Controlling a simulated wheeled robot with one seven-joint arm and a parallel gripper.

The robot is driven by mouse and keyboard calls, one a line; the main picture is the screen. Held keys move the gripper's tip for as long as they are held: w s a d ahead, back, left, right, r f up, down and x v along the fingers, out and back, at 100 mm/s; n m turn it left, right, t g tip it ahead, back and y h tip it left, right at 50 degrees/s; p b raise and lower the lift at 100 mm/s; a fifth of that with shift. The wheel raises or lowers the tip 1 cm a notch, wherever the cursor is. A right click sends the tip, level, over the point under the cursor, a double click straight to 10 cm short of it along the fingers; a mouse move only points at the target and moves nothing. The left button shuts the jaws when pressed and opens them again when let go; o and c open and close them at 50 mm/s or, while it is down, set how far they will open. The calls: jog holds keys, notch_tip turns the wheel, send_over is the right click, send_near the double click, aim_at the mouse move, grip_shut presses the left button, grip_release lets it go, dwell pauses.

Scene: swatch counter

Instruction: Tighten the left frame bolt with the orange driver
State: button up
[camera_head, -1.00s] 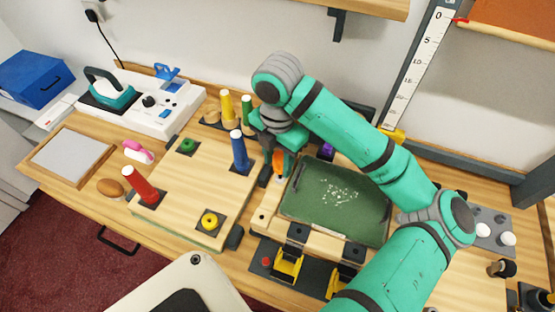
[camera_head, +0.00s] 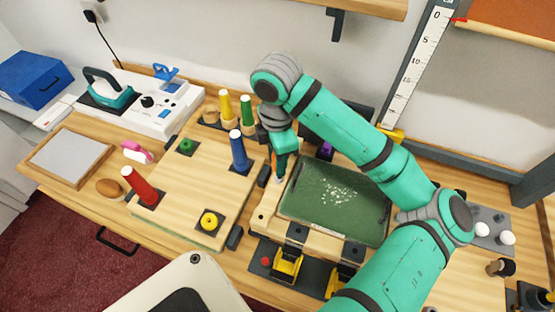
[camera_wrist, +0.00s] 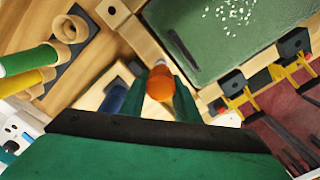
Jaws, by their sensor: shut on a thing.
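My gripper (camera_head: 280,163) points down at the left end of the wooden frame (camera_head: 264,212) around the green panel (camera_head: 335,205). It is shut on the orange driver (camera_head: 274,160), which stands roughly upright. In the wrist view the driver's round orange end (camera_wrist: 160,83) sits between the two green fingers. A pale part shows just below the fingers in the head view, over the frame's left rear corner. The left frame bolt is hidden under the driver and gripper, so I cannot tell whether the tip is seated on it.
A blue peg (camera_head: 238,151) stands on the wooden board close to the left of my gripper. Yellow clamps (camera_head: 287,264) line the frame's front. Yellow (camera_head: 226,104) and green (camera_head: 247,112) handles stand behind.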

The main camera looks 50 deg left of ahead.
jog(key=m, duration=0.4)
jog(key=shift+w+a+m, duration=0.1)
jog(key=shift+a+m, duration=0.05)
jog(key=shift+m, duration=0.25)
jog(key=m, duration=0.4)
jog(key=shift+w+a, duration=0.1)
jog(key=shift+w, duration=0.05)
jog(key=o, duration=0.9)
